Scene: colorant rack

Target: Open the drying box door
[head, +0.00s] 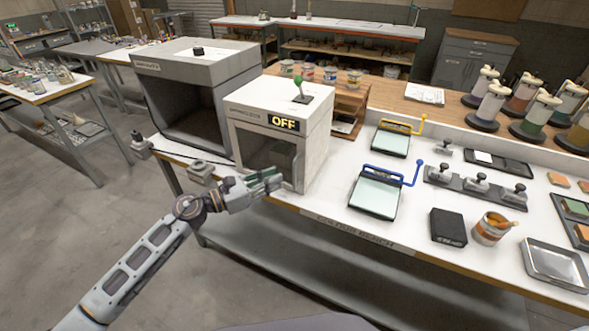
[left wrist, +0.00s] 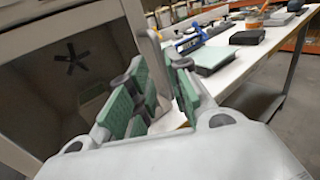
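The drying box (head: 314,130) is a white box on the bench with an "OFF" display (head: 283,123) on its front and a green-knobbed lever on top. Its windowed door (head: 262,147) looks closed in the head view. A fan (left wrist: 78,59) shows inside through the front in the left wrist view. A pale upright handle (left wrist: 149,52) stands at the door's right side. My left gripper (head: 268,182) is at the lower front of the door. Its green pads (left wrist: 170,92) are apart, with the handle close to or between them; contact is unclear. My right gripper is out of view.
A larger grey open-fronted box (head: 180,68) stands left of the drying box. A blue-handled frame (head: 376,192), a black box (head: 448,227) and an orange can (head: 491,228) lie to the right. Open floor (head: 110,200) is in front of the bench.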

